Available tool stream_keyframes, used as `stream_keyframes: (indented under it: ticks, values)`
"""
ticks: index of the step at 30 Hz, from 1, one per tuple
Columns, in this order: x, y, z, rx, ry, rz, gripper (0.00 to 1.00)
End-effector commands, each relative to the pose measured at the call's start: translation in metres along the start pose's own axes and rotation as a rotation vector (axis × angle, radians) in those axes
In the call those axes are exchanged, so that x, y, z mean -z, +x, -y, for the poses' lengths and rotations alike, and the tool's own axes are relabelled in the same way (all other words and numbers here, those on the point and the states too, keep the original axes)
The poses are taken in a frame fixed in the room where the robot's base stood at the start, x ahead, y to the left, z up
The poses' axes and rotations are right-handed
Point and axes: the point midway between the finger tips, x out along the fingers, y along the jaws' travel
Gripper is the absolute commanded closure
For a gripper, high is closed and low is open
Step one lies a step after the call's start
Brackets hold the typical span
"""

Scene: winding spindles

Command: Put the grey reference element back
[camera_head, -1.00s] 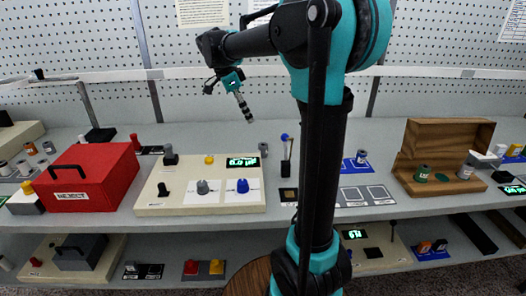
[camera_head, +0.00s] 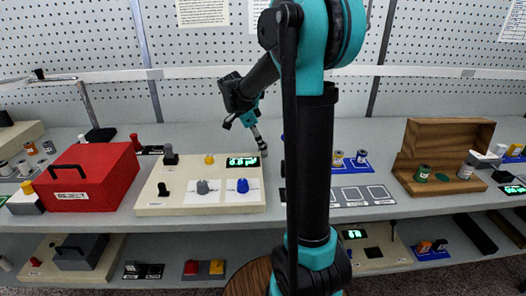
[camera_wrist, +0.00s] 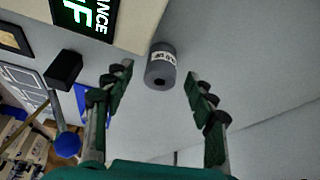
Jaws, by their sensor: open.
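A small grey cylinder (camera_wrist: 161,66) with a white label and a dark hole in its end shows in the wrist view. It is beside the corner of the cream panel and lies between the spread fingers of my gripper (camera_wrist: 157,79), apart from both. The label is too small to read. In the head view my gripper (camera_head: 263,149) hangs near the back right corner of the cream panel (camera_head: 165,204), by its green display (camera_head: 243,162). I cannot make out the cylinder there.
A red REJECT box (camera_head: 84,179) stands left of the panel. A wooden case (camera_head: 436,160) with small cans is at the right. A blue-topped stick (camera_wrist: 66,143) and a black block (camera_wrist: 63,70) are near my left finger in the wrist view. Bare grey shelf lies right of the cylinder.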

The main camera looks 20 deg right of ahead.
Motion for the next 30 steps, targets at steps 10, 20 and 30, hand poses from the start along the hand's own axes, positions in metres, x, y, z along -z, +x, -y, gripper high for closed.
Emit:
stream_keyframes:
  ticks: [10,20,30]
  values:
    - [-0.002,0.031,0.001,0.0,0.0,0.0,0.44]
    - [-0.002,0.031,0.001,0.0,0.0,0.0,0.65]
    - [-0.002,0.03,0.001,0.0,0.0,0.0,1.0]
